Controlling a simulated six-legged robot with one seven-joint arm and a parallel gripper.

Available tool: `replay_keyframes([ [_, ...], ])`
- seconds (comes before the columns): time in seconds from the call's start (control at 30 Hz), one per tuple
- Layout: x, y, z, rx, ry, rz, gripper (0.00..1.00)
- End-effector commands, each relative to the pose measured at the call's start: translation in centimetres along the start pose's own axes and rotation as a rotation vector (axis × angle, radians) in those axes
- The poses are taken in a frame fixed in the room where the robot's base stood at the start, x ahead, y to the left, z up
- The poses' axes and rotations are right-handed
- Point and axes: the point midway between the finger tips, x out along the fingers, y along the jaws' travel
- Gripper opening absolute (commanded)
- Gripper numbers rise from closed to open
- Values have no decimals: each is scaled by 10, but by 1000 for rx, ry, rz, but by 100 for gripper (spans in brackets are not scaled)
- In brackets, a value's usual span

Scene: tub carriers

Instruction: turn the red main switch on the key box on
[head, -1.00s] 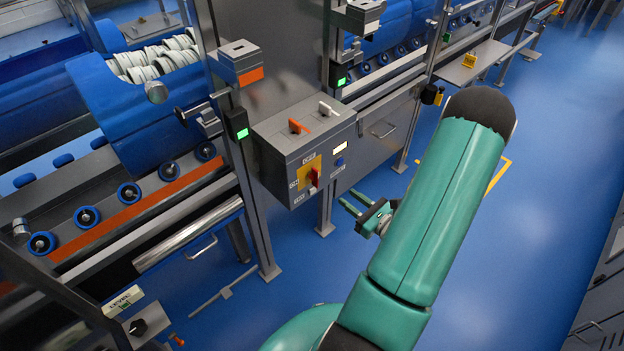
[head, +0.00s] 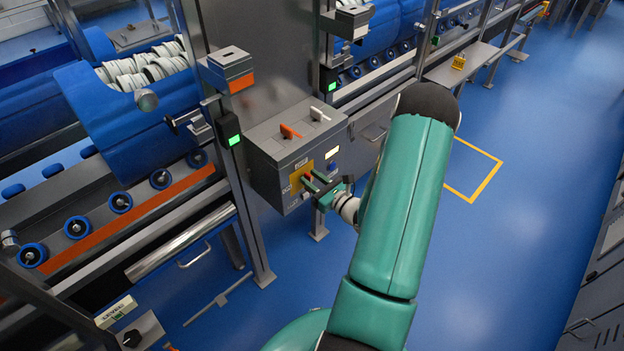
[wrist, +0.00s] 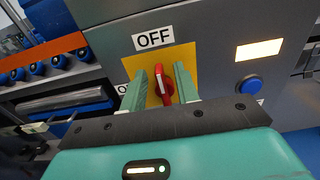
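The key box (head: 272,172) is a grey box on the machine frame. Its front carries a yellow plate (wrist: 187,63) with the red main switch (wrist: 163,84) on it. The switch handle stands nearly upright, its white mark towards the OFF label (wrist: 153,38); a second label at the left is partly hidden by a finger. My gripper (wrist: 160,84) is open, with one green finger on each side of the red handle. A small gap shows on both sides. In the head view my gripper (head: 309,186) covers most of the switch.
A blue button (wrist: 249,85) and a lit panel (wrist: 260,50) are right of the switch. An orange handle (head: 290,131) and a white handle (head: 320,114) are on the box top. Open blue floor lies at right.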

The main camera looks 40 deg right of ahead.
Motion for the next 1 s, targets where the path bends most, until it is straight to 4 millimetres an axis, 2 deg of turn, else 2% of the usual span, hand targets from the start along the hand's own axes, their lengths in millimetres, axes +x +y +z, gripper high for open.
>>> replay_keyframes([
  [0.3, 4, 0, 0, 1, 0, -1, 31],
  [0.47, 4, 0, 0, 1, 0, -1, 1],
  [0.5, 4, 0, 0, 1, 0, -1, 0],
  [1.0, 4, 3, 0, -80, 1, 0, 0],
])
